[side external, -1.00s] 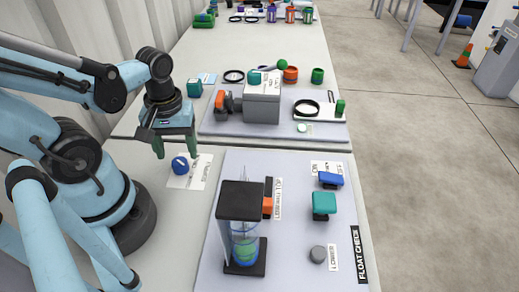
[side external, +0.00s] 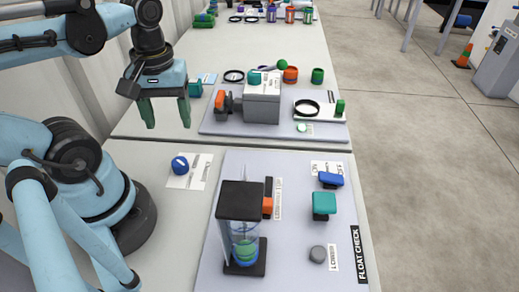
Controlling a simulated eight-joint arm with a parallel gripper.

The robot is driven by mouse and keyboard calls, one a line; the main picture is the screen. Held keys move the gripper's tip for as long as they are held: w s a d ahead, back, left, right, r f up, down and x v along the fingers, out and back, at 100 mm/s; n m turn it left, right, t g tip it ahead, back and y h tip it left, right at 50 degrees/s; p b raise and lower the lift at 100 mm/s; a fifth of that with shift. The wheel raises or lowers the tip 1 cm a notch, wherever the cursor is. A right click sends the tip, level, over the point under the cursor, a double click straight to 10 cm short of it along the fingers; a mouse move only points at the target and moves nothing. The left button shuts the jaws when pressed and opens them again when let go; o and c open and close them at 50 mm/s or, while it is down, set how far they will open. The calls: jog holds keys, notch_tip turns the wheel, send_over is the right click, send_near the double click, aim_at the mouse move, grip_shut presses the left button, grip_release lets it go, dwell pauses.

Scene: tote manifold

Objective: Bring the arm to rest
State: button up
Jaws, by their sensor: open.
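My gripper (side external: 167,115) shows in the side external view at the left, with its two green fingers pointing down. The fingers are spread wide apart and nothing is between them. It hangs above the bench, higher than and behind a blue round knob (side external: 180,165). The knob sits on a white labelled card (side external: 200,172) on the near bench, apart from the fingers.
A grey box (side external: 262,103) stands on the board behind. Open floor lies right.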

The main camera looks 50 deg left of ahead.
jog(key=shift+r, duration=0.1)
jog(key=w+d+m+t, duration=0.4)
jog(key=w+m+t, duration=0.3)
jog(key=w+m, duration=0.3)
jog(key=shift+w+r, duration=0.35)
jog(key=shift+w, duration=0.4)
